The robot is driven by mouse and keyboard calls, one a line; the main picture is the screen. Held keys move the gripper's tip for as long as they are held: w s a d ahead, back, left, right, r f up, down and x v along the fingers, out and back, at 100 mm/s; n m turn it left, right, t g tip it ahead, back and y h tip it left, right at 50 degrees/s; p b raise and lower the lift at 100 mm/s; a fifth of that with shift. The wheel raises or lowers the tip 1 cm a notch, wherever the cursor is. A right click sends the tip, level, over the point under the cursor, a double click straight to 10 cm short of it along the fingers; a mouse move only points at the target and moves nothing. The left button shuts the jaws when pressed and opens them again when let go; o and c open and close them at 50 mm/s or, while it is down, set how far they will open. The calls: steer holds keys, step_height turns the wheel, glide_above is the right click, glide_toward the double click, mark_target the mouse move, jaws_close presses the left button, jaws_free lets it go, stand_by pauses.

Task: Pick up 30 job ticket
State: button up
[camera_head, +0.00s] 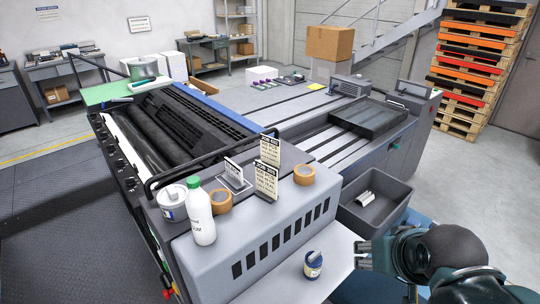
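Several small ticket cards stand on top of the grey press housing. One ticket card (270,150) is at the back, and another ticket card (265,183) stands in front of it, both with dark headers. A third card (233,171) leans in a holder to their left. Their print is too small for me to tell surely which is number 30. My gripper (361,256) is at the lower right, beside the white ledge, well apart from the cards. Nothing shows held in it. The finger gap is too small to judge.
A white bottle with a green cap (201,215), a white tub (172,203) and tape rolls (304,175) (218,201) crowd the cards. A blue-labelled jar (313,265) stands on the white ledge (290,270). A grey bin (390,208) holding a pale object is beside the press.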

steer(key=c, duration=0.6)
steer(key=shift+c, duration=0.2)
